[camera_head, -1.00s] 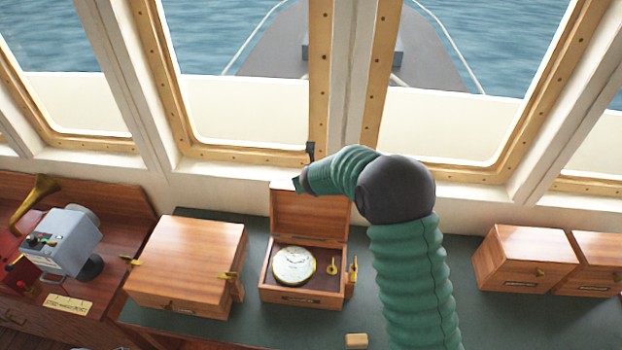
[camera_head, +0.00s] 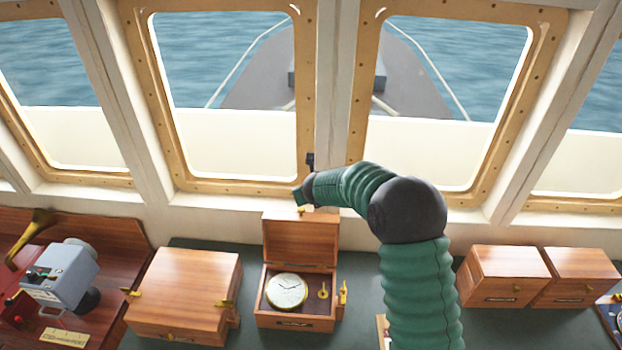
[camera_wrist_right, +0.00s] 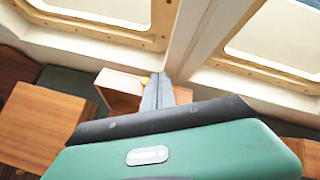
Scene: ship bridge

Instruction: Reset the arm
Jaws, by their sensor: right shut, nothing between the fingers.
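My right arm comes in from the bottom right of the head view and bends left. Its gripper (camera_head: 299,197) is small there, at the top edge of the open lid of a wooden box (camera_head: 296,321). In the right wrist view the grey fingers of my right gripper (camera_wrist_right: 160,79) are together and hold nothing. The box lid (camera_wrist_right: 118,87) shows just behind them there. I cannot tell whether the fingers touch the lid. My left gripper is in neither view.
A round brass-rimmed clock (camera_head: 286,291) and a brass key sit in the open box. A closed wooden box (camera_head: 185,285) stands left of it, and a grey device (camera_head: 62,274) farther left. Two wooden boxes (camera_head: 505,272) stand at right. Window frames rise behind the green counter (camera_head: 250,250).

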